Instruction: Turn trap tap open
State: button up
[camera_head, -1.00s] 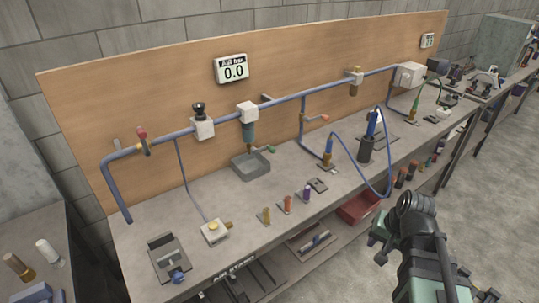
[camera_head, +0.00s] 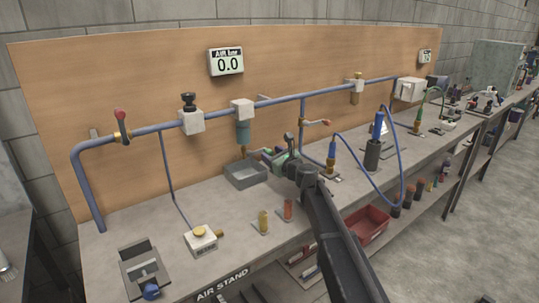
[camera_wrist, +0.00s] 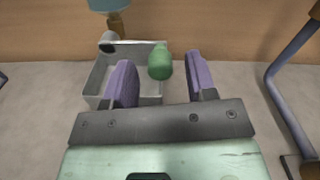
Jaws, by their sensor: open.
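The trap tap's green handle (camera_wrist: 160,65) is in the wrist view, beyond my fingertips and between them, nearer the left finger in the picture. I cannot tell if either finger touches it. The blue trap bowl (camera_head: 243,132) hangs on the pipe in the head view; its lower end (camera_wrist: 109,4) and a brass fitting (camera_wrist: 117,22) show at the top of the wrist view. My gripper (camera_wrist: 162,78) is open, with two purple fingers and nothing held. In the head view my gripper (camera_head: 274,156) is right of the bowl and largely hides the tap.
A grey tray (camera_head: 244,180) sits on the bench below the bowl; its wall (camera_wrist: 92,84) is just ahead of the left finger. A blue pipe (camera_wrist: 288,95) stands to the right. Wall gauge (camera_head: 227,62) reads 0.0. A red-handled lever (camera_head: 121,120) is at the far left.

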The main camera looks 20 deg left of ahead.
jog(key=shift+x, duration=1.15)
grip_shut()
